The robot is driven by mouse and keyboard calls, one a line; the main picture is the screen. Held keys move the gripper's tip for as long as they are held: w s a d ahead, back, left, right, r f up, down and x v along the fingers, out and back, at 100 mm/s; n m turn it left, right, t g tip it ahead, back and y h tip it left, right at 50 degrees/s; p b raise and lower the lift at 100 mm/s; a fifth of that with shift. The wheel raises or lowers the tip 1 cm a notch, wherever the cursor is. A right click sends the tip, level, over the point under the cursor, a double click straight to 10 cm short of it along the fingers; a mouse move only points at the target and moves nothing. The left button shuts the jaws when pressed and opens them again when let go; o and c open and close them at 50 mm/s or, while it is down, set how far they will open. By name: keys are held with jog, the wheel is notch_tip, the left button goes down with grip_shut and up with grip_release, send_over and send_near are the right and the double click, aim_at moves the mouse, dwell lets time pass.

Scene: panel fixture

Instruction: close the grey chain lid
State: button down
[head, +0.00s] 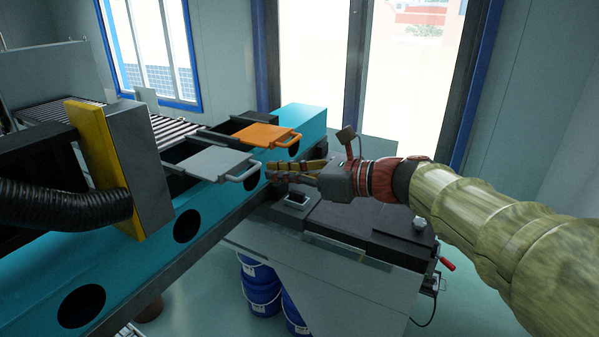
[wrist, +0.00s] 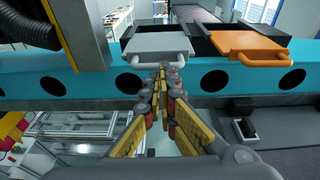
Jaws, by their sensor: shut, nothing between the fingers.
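The grey chain lid (head: 210,162) is a flat plate with a looped handle, lying on top of the turquoise panel beam. It also shows in the wrist view (wrist: 158,43), with its handle at the near edge. Dark recess shows beside and behind the plate. My gripper (head: 272,170) is shut and empty, just in front of the handle. In the wrist view its fingertips (wrist: 160,72) meet just below the middle of the handle. I cannot tell whether they touch it.
An orange lid (head: 265,134) with a similar handle lies right of the grey one. A yellow and grey block (head: 120,165) with a black ribbed hose stands at left. The turquoise beam (head: 140,248) has round holes. A dark-topped bench (head: 345,225) sits below my arm.

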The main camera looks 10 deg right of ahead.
aim_at(215, 159)
jog(key=shift+x, duration=1.7)
jog(key=x, duration=0.4)
jog(key=r+x, duration=0.1)
jog(key=x, duration=0.3)
jog(key=r+x, duration=0.1)
jog(key=x, duration=0.3)
jog(key=shift+w+a+r+p, duration=0.1)
jog(key=shift+w+r+p, duration=0.1)
jog(key=shift+r+p, duration=0.15)
